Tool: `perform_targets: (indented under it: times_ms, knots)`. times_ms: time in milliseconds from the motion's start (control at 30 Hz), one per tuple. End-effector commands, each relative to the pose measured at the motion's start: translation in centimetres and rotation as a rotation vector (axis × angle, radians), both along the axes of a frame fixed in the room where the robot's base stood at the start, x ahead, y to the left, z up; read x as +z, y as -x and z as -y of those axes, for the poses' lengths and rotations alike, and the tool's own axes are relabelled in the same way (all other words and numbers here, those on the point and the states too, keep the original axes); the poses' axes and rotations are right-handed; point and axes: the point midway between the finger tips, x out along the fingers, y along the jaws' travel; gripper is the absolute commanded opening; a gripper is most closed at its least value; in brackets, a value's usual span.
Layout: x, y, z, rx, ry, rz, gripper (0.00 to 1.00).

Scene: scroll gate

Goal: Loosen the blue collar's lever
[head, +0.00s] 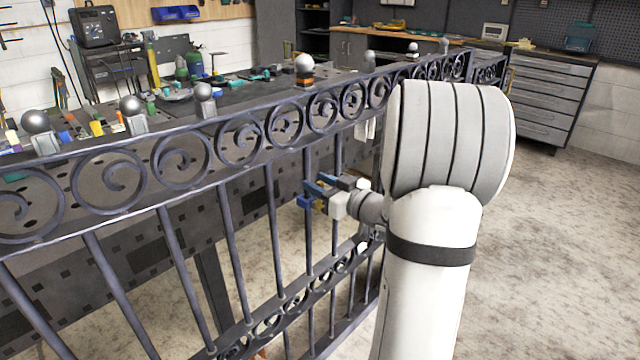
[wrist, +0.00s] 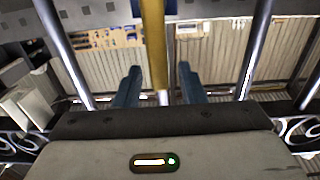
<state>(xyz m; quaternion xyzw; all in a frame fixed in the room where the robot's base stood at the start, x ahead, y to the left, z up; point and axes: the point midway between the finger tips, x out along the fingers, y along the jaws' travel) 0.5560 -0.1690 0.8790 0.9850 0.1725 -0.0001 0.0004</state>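In the head view a small blue piece (head: 304,201), which looks like the blue collar, sits on an upright bar of the dark scroll gate (head: 232,250). A small yellow piece (head: 319,205) shows just right of it, partly hidden by my gripper (head: 316,184). My gripper reaches in from the right at the bars. In the wrist view my gripper (wrist: 157,80) is open, with its two blue-grey fingers apart. A yellow bar (wrist: 153,45), perhaps the lever, runs down between them from the top edge. I cannot tell whether either finger touches it. The collar is not clear in the wrist view.
Gate bars stand on both sides of my gripper, with a scroll band (head: 190,155) above and a lower scroll rail (head: 262,325). A workbench (head: 260,95) with tools stands behind the gate. Drawers (head: 540,95) stand at the far right. The floor on the right is clear.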

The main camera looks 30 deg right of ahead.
Motion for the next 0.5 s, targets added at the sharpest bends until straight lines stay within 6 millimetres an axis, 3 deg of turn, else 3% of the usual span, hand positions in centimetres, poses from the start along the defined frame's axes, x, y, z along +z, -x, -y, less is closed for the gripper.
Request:
perform_targets:
  times_ms: [200, 500]
  knots:
    - [0.00, -0.01, 0.00, 0.000, 0.000, 0.000, 0.35]
    - [0.01, 0.01, -0.01, 0.000, 0.000, 0.000, 0.10]
